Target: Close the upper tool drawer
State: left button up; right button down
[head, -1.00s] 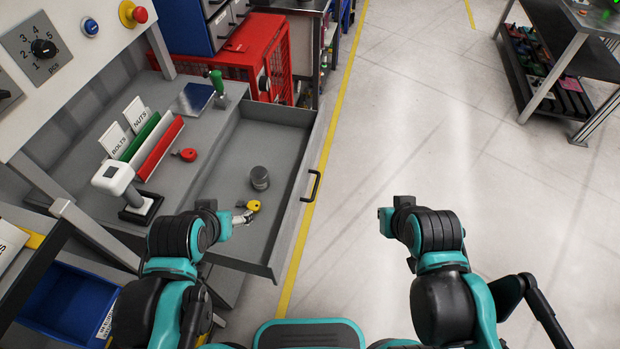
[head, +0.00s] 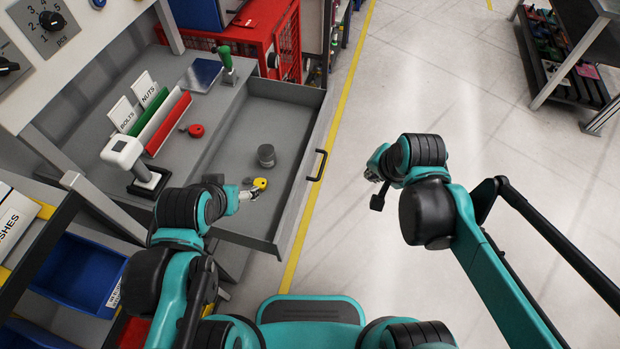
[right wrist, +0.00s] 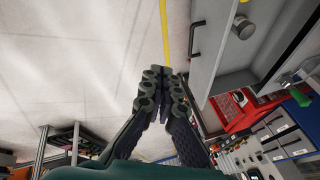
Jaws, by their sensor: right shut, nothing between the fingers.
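The upper tool drawer (head: 305,195) is pulled out of the grey workbench in the head view. Its black handle (head: 318,165) is on the front panel, and it also shows in the right wrist view (right wrist: 192,40). Inside the drawer are a grey cylinder (head: 266,155) and a yellow item (head: 260,184). My left gripper (head: 248,193) is over the drawer beside the yellow item; I cannot tell whether it touches it or how its fingers stand. My right gripper (head: 374,188) is shut and empty, to the right of the handle and apart from it. Its closed fingers (right wrist: 163,85) show in the right wrist view.
The bench top holds a red round item (head: 196,130), a divider with bolts and nuts cards (head: 168,122) and a white-headed device (head: 124,152). A red cage (head: 262,45) stands behind. A blue bin (head: 80,275) is lower left. Floor right of the drawer is clear.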

jog(key=w+a+f+m+g+b, duration=0.1)
jog(key=w+a+f+m, duration=0.2)
jog(key=f, duration=0.4)
jog(key=w+a+f+m+g+y+b, duration=0.1)
jog(key=w+a+f+m, duration=0.3)
jog(key=a+f+m, duration=0.2)
jog(key=w+a+f+m+g+b, duration=0.2)
jog(key=a+f, duration=0.4)
jog(key=f, duration=0.3)
jog(key=w+m, duration=0.1)
jog(key=m, duration=0.1)
jog(key=shift+w+m+y, duration=0.35)
jog(key=shift+m+y, duration=0.05)
